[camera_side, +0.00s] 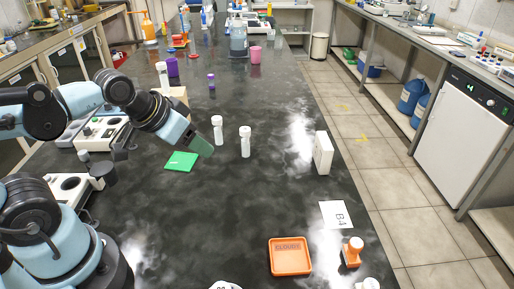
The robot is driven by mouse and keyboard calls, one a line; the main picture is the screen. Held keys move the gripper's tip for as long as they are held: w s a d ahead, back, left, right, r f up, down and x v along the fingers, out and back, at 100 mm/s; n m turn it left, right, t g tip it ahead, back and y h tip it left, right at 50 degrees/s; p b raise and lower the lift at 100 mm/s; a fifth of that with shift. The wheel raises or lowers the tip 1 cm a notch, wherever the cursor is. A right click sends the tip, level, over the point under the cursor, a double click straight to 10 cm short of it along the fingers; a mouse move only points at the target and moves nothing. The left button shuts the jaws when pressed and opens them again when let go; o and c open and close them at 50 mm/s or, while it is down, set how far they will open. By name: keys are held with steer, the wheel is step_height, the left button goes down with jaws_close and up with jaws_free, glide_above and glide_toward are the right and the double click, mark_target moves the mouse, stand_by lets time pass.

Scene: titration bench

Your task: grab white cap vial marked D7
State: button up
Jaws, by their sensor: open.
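Two white-capped vials stand upright on the black bench in the middle of the view. One vial (217,129) is nearer my gripper, and the other vial (245,142) stands just to its right. A third white-topped vial (162,76) stands farther back on the left. I cannot read a D7 mark on any of them. My gripper (203,146) points down and to the right, to the left of the two middle vials and apart from them in the picture. It is open, with nothing seen between its fingers.
A green square (181,161) lies below my gripper. A white box (322,153), a B4 card (336,214), an orange tray (290,257) and an orange-topped object (352,252) are on the right and front. Purple containers (172,67) stand behind.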

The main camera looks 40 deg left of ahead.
steer(key=shift+o, duration=0.2)
steer(key=shift+w+a, duration=0.1)
stand_by(0.4)
steer(key=m+t+h, duration=0.4)
steer(key=m+h, duration=0.3)
glide_toward(219, 129)
steer(key=x, duration=0.3)
steer(key=a+x, duration=0.1)
steer(key=x, duration=0.6)
steer(key=shift+w+f, duration=0.4)
steer(key=shift+f, duration=0.05)
steer(key=shift+c, duration=0.2)
steer(key=c, duration=1)
